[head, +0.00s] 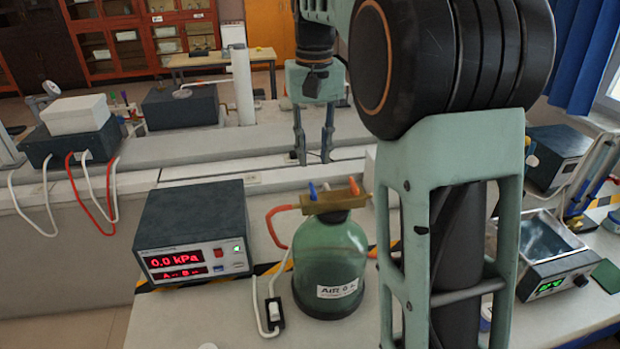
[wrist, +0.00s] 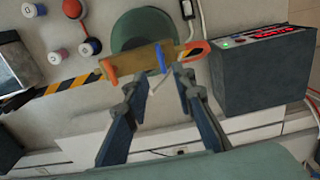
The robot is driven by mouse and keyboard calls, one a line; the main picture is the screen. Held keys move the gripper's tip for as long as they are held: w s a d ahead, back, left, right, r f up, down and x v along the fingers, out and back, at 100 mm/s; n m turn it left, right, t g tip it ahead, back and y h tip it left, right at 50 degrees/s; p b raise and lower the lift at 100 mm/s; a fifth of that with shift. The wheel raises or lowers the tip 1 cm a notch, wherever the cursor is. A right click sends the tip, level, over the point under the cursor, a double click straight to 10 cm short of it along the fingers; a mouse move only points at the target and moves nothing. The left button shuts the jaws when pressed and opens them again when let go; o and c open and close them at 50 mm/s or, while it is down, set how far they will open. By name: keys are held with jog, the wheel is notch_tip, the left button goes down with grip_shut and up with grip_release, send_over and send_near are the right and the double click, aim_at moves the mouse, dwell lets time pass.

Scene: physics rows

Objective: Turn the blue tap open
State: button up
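The blue tap (head: 312,191) is a small upright lever on a brass block (head: 336,198) on top of a green glass bottle (head: 330,262) labelled AIR. An orange tap (head: 354,186) is at the block's other end. In the wrist view the blue tap (wrist: 161,57) stands across the block (wrist: 137,63), with the orange tap (wrist: 107,70) to its left. My gripper (head: 313,159) is open and empty, pointing down above and behind the block in the head view. In the wrist view its fingertips (wrist: 156,84) are spread apart, with the blue tap beyond them, within the gap's width.
A pressure meter (head: 194,232) reading 0.0 kPa stands left of the bottle. A red hose (head: 277,228) runs from the block's left end. A small switch on a white cable (head: 273,313) lies before the bottle. A water bath (head: 548,254) is at right.

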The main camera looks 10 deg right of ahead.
aim_at(313, 188)
notch_tip(313, 188, down, 8)
dwell(0.5)
grip_shut()
